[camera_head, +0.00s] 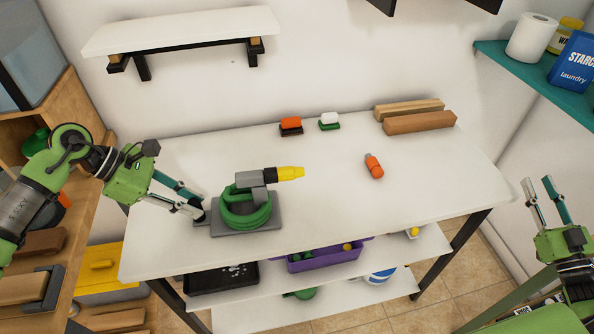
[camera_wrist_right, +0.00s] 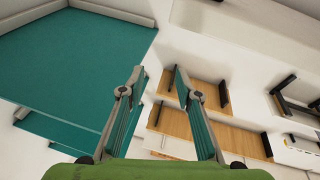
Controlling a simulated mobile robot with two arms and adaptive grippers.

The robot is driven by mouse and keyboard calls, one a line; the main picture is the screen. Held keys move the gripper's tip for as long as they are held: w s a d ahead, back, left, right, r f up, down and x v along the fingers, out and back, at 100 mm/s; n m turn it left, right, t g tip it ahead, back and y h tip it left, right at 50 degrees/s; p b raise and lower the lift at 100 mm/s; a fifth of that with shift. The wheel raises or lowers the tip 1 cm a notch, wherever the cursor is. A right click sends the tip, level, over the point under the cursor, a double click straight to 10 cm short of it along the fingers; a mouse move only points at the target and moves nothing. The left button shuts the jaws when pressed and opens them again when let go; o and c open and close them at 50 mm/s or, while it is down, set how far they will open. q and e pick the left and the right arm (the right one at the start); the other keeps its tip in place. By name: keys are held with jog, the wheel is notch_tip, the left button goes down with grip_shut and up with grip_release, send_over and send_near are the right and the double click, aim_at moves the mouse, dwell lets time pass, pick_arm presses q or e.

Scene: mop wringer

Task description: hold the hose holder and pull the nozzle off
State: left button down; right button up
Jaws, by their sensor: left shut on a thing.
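The hose holder is a grey base plate (camera_head: 233,231) with a coiled green hose (camera_head: 246,213) on it, at the left of the white table. A grey block sits atop the coil, and the yellow nozzle (camera_head: 291,173) sticks out of it to the right. My left gripper (camera_head: 199,210) is shut on the dark part at the left end of the hose holder; its fingertips partly hide that part. My right gripper (camera_head: 542,190) is open and empty, off the table's right end, far from the nozzle. It also shows open in the right wrist view (camera_wrist_right: 159,76).
An orange bottle-like piece (camera_head: 374,166) lies on the table right of the nozzle. Two brushes, one orange-topped (camera_head: 291,125) and one white-topped (camera_head: 329,121), and wooden blocks (camera_head: 420,123) are at the back. A teal shelf (camera_head: 535,78) juts out at right. The table's front right is clear.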

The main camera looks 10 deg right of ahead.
aim_at(301, 174)
jog(key=w+d+r+m+h, duration=0.2)
jog(key=d+r+m+h, duration=0.1)
jog(key=r, duration=0.1)
jog(key=w+a+r+n+t+y, duration=0.1)
jog(key=w+a+r+n+y, duration=0.1)
jog(key=w+a+n+y, duration=0.25)
jog(key=w+a+r+n+g+y, duration=0.1)
jog(key=w+a+r+n+y, duration=0.15)
jog(key=a+n, duration=0.4)
jog(key=w+a+r+n+y, duration=0.2)
jog(key=w+a+n+y, duration=0.15)
jog(key=a, duration=0.55)
jog(key=w+a+r+n+g+y, duration=0.1)
jog(key=w+a+r+n+y, duration=0.2)
jog(key=a, duration=0.5)
jog(key=s+a+f+n+g+y, duration=0.3)
jog(key=a+n, duration=0.2)
jog(key=a, duration=0.3)
jog(key=s+a+f+n+g+y, duration=0.2)
jog(key=a+n+g, duration=0.25)
jog(key=a, duration=0.35)
jog(key=s+a+f+n+g+y, duration=0.25)
jog(key=a+n, duration=0.35)
jog(key=a, duration=0.3)
jog(key=shift+y, duration=0.3)
jog(key=shift+x, duration=3.95)
grip_shut()
